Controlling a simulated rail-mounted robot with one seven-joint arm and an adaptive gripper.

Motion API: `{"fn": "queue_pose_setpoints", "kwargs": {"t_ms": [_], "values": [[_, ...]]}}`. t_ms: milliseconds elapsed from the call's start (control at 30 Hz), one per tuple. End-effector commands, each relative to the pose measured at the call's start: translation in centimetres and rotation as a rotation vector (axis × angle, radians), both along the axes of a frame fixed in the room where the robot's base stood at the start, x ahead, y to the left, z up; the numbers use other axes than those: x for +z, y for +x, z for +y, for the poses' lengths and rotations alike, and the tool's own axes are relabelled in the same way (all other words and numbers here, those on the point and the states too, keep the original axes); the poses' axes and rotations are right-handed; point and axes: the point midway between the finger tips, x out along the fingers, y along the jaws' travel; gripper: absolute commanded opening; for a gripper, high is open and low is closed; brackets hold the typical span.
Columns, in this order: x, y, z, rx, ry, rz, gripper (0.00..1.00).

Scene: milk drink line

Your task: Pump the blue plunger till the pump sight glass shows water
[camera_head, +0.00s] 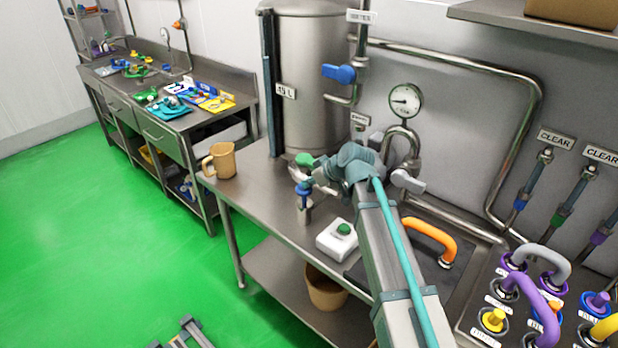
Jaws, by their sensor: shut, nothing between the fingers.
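The blue plunger (304,190) stands upright on a short metal pump body near the front edge of the steel bench (258,190). My gripper (313,182) is shut and empty, right at the top of the blue plunger. I cannot tell whether it touches the plunger. My arm reaches in from the lower right and covers part of the bench behind the pump. I cannot make out the pump sight glass or any water in it.
A tan mug (220,160) stands left of the pump. A white box with a green button (343,230) sits to its right. A steel tank (305,80), a blue valve handle (339,74) and a gauge (406,100) are behind. Coloured hose couplings (530,295) fill the lower right.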

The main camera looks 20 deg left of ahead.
Motion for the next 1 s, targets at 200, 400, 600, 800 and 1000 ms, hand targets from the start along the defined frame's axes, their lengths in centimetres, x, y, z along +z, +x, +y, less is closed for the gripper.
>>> {"fn": "queue_pose_setpoints", "kwargs": {"t_ms": [200, 400, 600, 800, 1000], "values": [[0.0, 0.0, 0.0, 0.000, 0.000, 0.000, 0.00], [-1.0, 0.0, 0.0, 0.000, 0.000, 0.000, 0.00], [-3.6, 0.0, 0.0, 0.000, -0.001, 0.000, 0.00], [-4.0, 0.0, 0.0, 0.001, -0.003, 0.002, 0.00], [-4.2, -0.1, -0.1, 0.001, -0.006, 0.004, 0.00]]}}
